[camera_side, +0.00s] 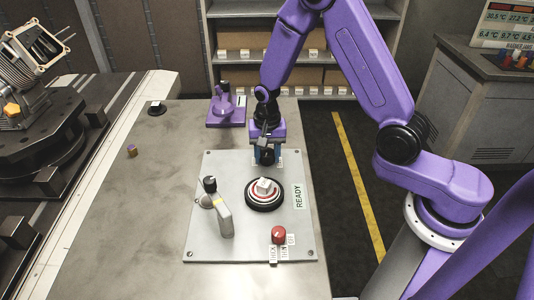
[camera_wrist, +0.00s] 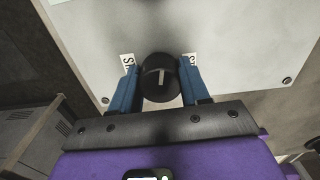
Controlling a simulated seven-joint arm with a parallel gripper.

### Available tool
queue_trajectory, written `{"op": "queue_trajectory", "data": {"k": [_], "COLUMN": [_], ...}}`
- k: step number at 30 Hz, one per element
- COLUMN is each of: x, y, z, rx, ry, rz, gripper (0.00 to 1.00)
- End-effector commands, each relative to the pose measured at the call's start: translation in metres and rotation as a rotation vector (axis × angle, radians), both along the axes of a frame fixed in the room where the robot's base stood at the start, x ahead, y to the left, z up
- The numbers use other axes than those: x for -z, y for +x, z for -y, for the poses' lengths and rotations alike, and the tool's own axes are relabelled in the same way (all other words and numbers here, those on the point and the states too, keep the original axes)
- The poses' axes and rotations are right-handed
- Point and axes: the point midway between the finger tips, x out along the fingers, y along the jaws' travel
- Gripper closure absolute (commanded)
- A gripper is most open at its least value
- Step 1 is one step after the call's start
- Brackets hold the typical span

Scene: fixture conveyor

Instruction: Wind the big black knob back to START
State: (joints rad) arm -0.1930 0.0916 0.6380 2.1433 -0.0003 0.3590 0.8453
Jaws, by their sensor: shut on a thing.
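The big black knob (camera_wrist: 158,80) sits between the two blue fingers of my gripper (camera_wrist: 157,88) in the wrist view. The fingers are shut on its sides. A white line on its top runs nearly up and down the picture.
The panel also bears a black-rimmed dial with a white top (camera_side: 264,188), a grey lever (camera_side: 222,215), a red knob (camera_side: 278,235) with labels, and a READY label (camera_side: 298,196). A purple fixture (camera_side: 226,110) stands behind. The table's left part is mostly clear.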

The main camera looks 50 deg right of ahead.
Motion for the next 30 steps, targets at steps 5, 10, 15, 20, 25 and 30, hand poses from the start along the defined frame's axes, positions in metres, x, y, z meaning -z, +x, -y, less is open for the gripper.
{"op": "queue_trajectory", "data": {"k": [5, 10, 15, 20, 25, 30], "x": [-0.0008, -0.0008, -0.0007, -0.0007, -0.0006, -0.0005], "y": [-0.0006, -0.001, -0.0015, -0.0019, -0.0022, -0.0025], "z": [-0.0032, -0.0029, -0.0028, -0.0022, -0.0016, -0.0012], "rx": [-0.176, -0.337, -0.5, -0.651, -0.812, -0.973], "ry": [0.001, 0.0, 0.001, 0.001, 0.001, 0.002], "rz": [0.001, -0.001, -0.001, -0.003, -0.003, -0.004], "gripper": [0.85, 0.85, 0.85, 0.85, 0.85, 0.85]}}
